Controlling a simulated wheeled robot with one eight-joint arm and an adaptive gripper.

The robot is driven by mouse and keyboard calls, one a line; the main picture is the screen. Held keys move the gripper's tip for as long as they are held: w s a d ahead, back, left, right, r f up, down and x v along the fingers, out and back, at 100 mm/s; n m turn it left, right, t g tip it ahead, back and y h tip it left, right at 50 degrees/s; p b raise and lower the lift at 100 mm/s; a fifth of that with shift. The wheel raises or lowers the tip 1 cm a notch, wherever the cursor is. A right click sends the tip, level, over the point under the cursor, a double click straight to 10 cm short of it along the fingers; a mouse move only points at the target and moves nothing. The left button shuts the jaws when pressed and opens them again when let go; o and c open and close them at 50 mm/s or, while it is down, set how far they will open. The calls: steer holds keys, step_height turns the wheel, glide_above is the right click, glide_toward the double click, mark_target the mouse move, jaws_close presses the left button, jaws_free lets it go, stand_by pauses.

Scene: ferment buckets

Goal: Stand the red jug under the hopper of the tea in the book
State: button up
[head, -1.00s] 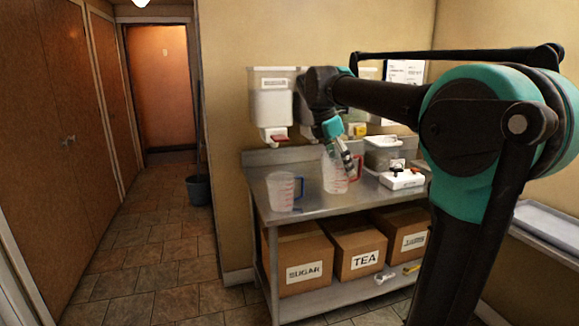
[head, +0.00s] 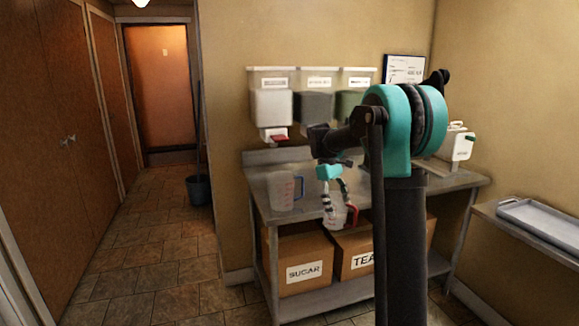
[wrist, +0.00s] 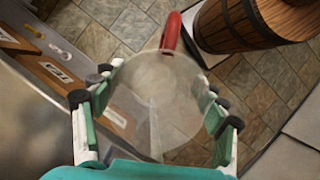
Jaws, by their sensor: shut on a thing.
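The clear jug with the red handle (head: 338,222) is held in my gripper (head: 337,203) in front of the bench's front edge. In the wrist view the jug (wrist: 158,105) fills the space between my gripper's fingers (wrist: 160,92), its red handle pointing away, with floor tiles seen through it. Three hoppers hang on the back wall: a white one (head: 271,105) at left with a red piece below, a dark grey one (head: 315,103) in the middle, and a greenish one (head: 348,102) partly hidden by my arm. Their labels are too small to read.
A blue-handled jug (head: 284,191) stands on the steel bench (head: 256,190), left. SUGAR (head: 303,258) and TEA (head: 352,245) boxes sit on the lower shelf. A sheet (head: 404,70) hangs on the wall. A wooden barrel (wrist: 245,28) shows in the wrist view. A tray (head: 543,222) lies at right.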

step_height(320, 180, down, 26)
steer(key=s+d+m+g+y, duration=0.1)
steer(key=s+d+m+y, duration=0.1)
steer(key=m, duration=0.7)
steer(key=shift+s+d+f+y, duration=0.15)
steer(key=shift+y, duration=0.55)
steer(key=shift+d, duration=0.1)
